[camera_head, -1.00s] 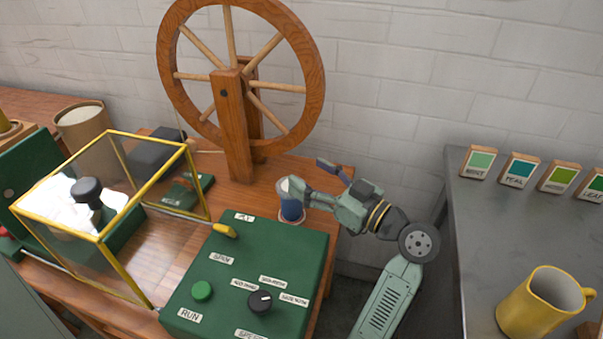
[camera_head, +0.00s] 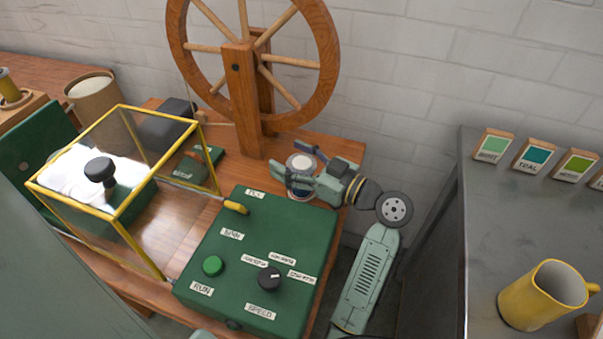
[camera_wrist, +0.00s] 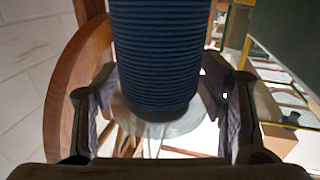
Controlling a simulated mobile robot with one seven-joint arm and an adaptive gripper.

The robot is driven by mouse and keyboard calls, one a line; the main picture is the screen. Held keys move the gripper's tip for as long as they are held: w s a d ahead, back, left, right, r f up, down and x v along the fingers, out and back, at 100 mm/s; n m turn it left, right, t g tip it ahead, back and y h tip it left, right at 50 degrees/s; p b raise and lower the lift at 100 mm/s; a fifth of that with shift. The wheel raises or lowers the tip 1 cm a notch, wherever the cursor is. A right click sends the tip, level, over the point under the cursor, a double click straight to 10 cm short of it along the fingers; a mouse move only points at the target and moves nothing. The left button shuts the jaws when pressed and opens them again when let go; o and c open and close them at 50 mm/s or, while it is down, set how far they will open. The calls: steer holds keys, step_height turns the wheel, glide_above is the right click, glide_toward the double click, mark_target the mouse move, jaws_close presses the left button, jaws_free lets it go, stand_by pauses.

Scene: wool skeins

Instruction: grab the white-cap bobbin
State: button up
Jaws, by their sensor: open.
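The white-cap bobbin (camera_head: 300,162) stands on the wooden table behind the green control box, its pale round cap facing up. In the wrist view, its dark blue wound body (camera_wrist: 157,55) fills the upper middle, with a pale disc at its end. My gripper (camera_head: 302,170) is at the bobbin, with fingers on either side of it. In the wrist view my open gripper (camera_wrist: 160,112) has one finger left and one right of the bobbin. I cannot tell whether either finger touches it. The fingers hide part of the bobbin's side in the head view.
The green control box (camera_head: 262,240) stands just in front of the bobbin. The wooden spinning wheel (camera_head: 246,100) rises behind and left. A yellow-framed clear case (camera_head: 120,215) is at left. A metal bench (camera_head: 490,220) with a yellow mug (camera_head: 535,298) is at right.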

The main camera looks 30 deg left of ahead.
steer(key=shift+a, duration=0.3)
steer(key=shift+c, duration=0.4)
steer(key=c, duration=1.3)
